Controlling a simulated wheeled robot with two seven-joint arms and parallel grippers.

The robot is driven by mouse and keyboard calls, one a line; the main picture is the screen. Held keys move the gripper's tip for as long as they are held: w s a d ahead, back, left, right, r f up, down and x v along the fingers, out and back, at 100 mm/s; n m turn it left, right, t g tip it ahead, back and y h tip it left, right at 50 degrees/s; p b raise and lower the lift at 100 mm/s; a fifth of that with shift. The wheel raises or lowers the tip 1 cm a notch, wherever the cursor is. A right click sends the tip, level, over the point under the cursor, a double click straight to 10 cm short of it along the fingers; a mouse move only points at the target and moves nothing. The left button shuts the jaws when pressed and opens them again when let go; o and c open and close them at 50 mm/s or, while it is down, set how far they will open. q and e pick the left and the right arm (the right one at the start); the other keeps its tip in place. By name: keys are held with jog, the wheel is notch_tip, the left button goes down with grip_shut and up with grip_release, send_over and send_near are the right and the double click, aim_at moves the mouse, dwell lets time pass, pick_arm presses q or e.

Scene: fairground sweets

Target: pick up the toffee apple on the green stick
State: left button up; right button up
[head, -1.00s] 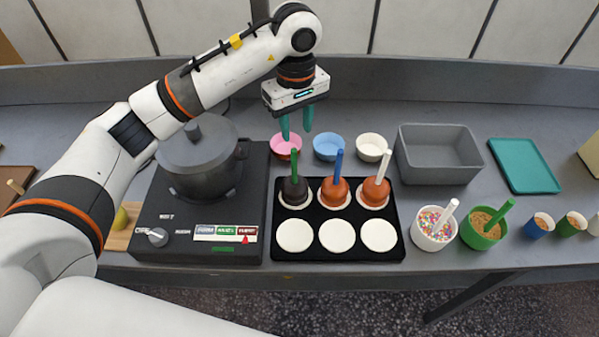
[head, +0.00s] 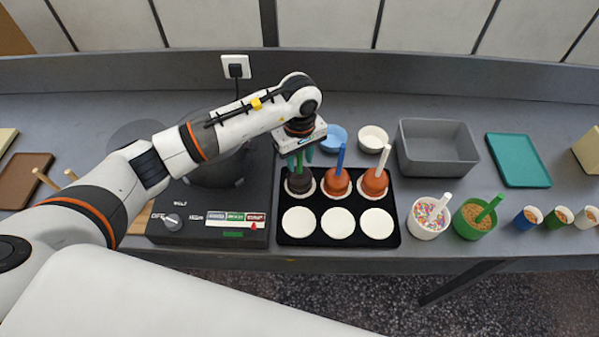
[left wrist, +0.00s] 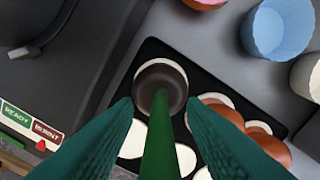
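The toffee apple on the green stick (head: 300,184) is dark brown and stands upright on a white disc in the back-left place of the black tray (head: 283,237). Its green stick (left wrist: 160,150) points up toward the left wrist camera. My left gripper (head: 300,158) is above this apple, its teal fingers low around the stick. In the left wrist view the fingers (left wrist: 160,106) are open, one on each side of the stick, with gaps showing. The apple (left wrist: 160,90) rests below the fingertips. My right gripper is not in view.
Orange-brown apples on a blue stick (head: 337,181) and a white stick (head: 375,181) stand close to the right. Empty white discs (head: 338,223) fill the front row. A blue bowl (head: 334,138) and white bowl (head: 373,138) are behind. The cooker (head: 190,228) is left.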

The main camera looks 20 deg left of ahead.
pick_arm(q)
grip_shut()
